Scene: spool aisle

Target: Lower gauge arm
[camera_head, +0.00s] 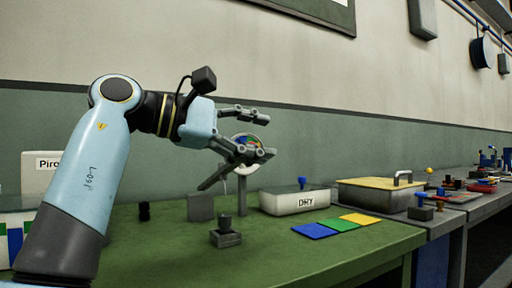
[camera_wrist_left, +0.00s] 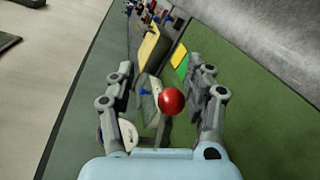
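The gauge is a round dial (camera_head: 246,142) with coloured sectors on a pale post (camera_head: 242,189), standing on the green bench. A dark grey bar (camera_head: 214,178) slants down to the left from near the dial; I cannot tell if it is the gauge arm. My left gripper (camera_head: 266,134) is in front of the dial, hiding part of it. In the left wrist view its fingers (camera_wrist_left: 166,70) are spread wide. A red ball (camera_wrist_left: 171,101) shows between them, apart from both fingers; what it is fixed to is hidden. My right gripper is not in view.
A small grey block (camera_head: 225,238) stands in front. The front of the green bench (camera_head: 285,262) is clear.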

